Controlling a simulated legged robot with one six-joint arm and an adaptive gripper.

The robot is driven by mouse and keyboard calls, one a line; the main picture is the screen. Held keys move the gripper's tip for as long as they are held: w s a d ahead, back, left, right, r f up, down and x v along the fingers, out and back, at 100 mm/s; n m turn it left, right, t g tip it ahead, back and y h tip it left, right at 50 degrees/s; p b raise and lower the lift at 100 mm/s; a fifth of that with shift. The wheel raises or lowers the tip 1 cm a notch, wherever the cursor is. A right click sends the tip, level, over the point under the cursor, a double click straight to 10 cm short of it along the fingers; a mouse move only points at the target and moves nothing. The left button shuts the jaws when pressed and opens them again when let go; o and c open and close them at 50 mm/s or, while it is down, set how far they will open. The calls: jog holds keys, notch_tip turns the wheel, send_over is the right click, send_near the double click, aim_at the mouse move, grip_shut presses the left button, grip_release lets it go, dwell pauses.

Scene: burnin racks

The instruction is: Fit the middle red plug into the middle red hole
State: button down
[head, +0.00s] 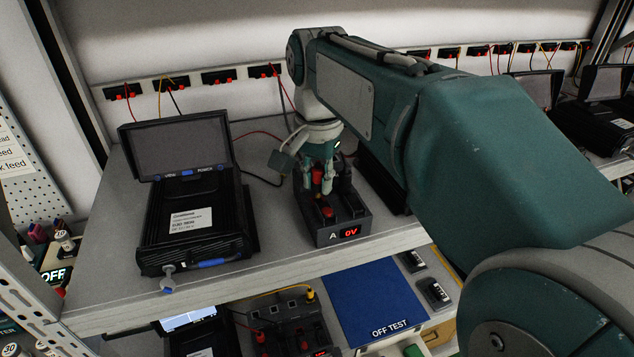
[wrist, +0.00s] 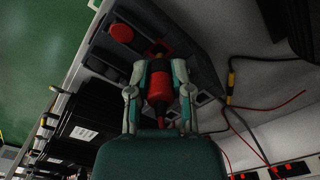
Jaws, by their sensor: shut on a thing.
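My gripper (head: 319,187) is over the dark box (head: 345,222) marked A, whose red display reads 0V. In the wrist view my gripper (wrist: 159,72) is shut on a red plug (wrist: 158,88) with a dark band, its fingers on either side. The plug points at the box face (wrist: 185,60). A dark socket area with a trace of red shows just beyond its tip; I cannot tell whether the tip is inside. Another red plug (wrist: 122,33) sits on the box beside it, and a red piece (head: 327,211) shows near the display.
A black device with a raised screen (head: 180,148) stands left of the box on the grey shelf (head: 100,270). Red and dark cables (head: 262,135) run behind. My arm covers the right side. A lower shelf holds a blue OFF TEST mat (head: 375,300). Some shelf between device and box is bare.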

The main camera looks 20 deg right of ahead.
jog(key=shift+r, duration=0.5)
jog(key=shift+w+r, duration=0.45)
jog(key=shift+w, duration=0.65)
jog(key=shift+w+r, duration=0.45)
jog(key=shift+w, duration=0.65)
jog(key=shift+w+r, duration=0.45)
jog(key=shift+w, duration=0.65)
jog(key=shift+f, duration=1.55)
dwell(1.7)
jog(key=shift+c, duration=2.2)
grip_release()
jog(key=o, duration=0.4)
